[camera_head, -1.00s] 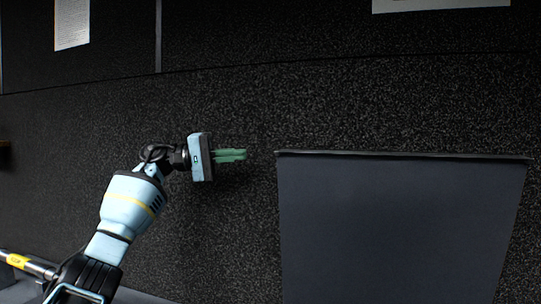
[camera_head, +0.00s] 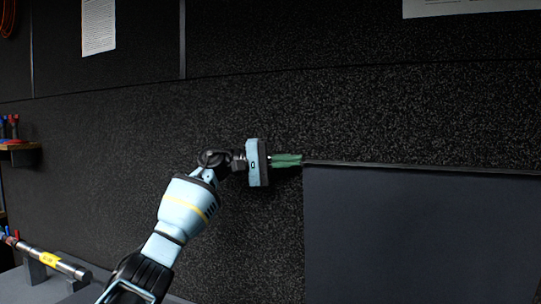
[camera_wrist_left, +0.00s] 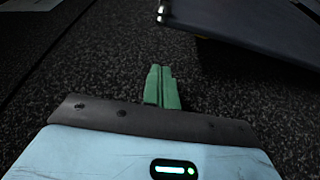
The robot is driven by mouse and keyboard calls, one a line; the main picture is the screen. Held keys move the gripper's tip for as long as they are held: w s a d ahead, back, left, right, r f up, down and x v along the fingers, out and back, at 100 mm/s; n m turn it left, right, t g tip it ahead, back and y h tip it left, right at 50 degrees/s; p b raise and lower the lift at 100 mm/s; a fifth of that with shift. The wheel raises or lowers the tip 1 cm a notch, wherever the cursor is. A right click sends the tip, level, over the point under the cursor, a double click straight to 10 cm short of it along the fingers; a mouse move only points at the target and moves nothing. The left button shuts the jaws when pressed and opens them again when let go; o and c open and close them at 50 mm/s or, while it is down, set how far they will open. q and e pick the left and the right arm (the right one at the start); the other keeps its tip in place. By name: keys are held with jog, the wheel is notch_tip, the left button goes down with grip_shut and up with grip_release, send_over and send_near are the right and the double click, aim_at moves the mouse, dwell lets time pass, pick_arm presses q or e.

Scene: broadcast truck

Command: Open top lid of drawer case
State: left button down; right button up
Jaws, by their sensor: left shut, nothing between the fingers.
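The lid of the drawer case (camera_head: 420,235) shows as a large flat dark grey panel at the lower right of the head view, standing up with a thin rim along its top edge. In the left wrist view the panel (camera_wrist_left: 255,28) is at the upper right. My left gripper (camera_head: 301,160) has green fingers shut together and empty. In the head view its tips are at the panel's upper left corner; the left wrist view shows the fingers (camera_wrist_left: 161,70) apart from the panel. The rest of the case is hidden. My right gripper is not in view.
A dark speckled wall (camera_head: 120,130) fills the background, with paper sheets (camera_head: 98,26) fixed on it. A small wooden shelf (camera_head: 20,147) with red and blue items is at the far left.

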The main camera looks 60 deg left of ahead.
pick_arm(q)
jog(key=d, duration=0.2)
jog(key=s+d+b, duration=0.1)
jog(key=shift+d+f, duration=0.3)
jog(key=shift+d, duration=0.1)
dwell(0.5)
